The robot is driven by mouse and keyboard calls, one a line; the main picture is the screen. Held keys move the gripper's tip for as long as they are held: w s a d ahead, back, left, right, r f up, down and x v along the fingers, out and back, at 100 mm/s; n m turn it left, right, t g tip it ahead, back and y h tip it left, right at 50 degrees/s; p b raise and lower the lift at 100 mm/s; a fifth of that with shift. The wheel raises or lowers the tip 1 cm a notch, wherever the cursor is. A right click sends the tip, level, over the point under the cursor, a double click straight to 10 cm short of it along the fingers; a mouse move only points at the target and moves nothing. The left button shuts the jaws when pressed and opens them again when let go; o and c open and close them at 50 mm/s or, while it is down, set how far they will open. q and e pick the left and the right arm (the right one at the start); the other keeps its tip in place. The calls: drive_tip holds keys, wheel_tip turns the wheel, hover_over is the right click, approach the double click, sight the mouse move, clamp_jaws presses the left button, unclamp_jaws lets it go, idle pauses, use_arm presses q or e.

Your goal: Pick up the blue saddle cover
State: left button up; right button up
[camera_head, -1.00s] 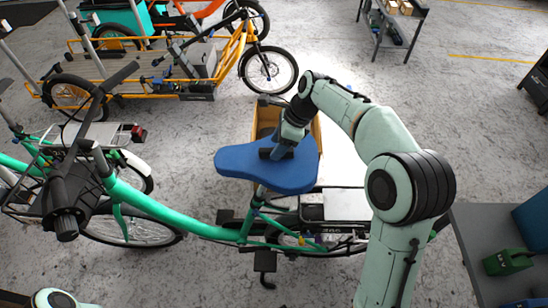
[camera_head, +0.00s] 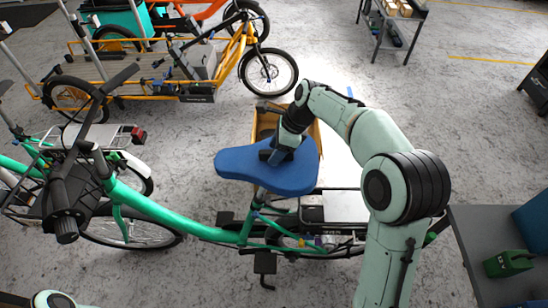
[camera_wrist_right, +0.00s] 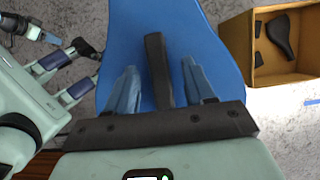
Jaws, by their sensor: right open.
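The blue saddle cover (camera_head: 243,168) sits on the saddle of the green cargo bike, in the middle of the head view. In the right wrist view the cover (camera_wrist_right: 175,20) fills the centre, with a dark raised bar (camera_wrist_right: 157,62) on top. My right gripper (camera_wrist_right: 160,85) is open above the cover, one finger on each side of the bar, with gaps visible. In the head view the right gripper (camera_head: 277,156) comes down onto the cover from above. I cannot tell whether the fingertips touch the cover.
The green bike's handlebar (camera_head: 75,195) and frame are at left. An open cardboard box (camera_wrist_right: 290,75) with a black saddle inside lies beyond the cover. A yellow cargo bike (camera_head: 165,75) stands behind. A grey table (camera_head: 490,225) with a green item (camera_head: 508,262) is at right.

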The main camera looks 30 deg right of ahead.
clamp_jaws()
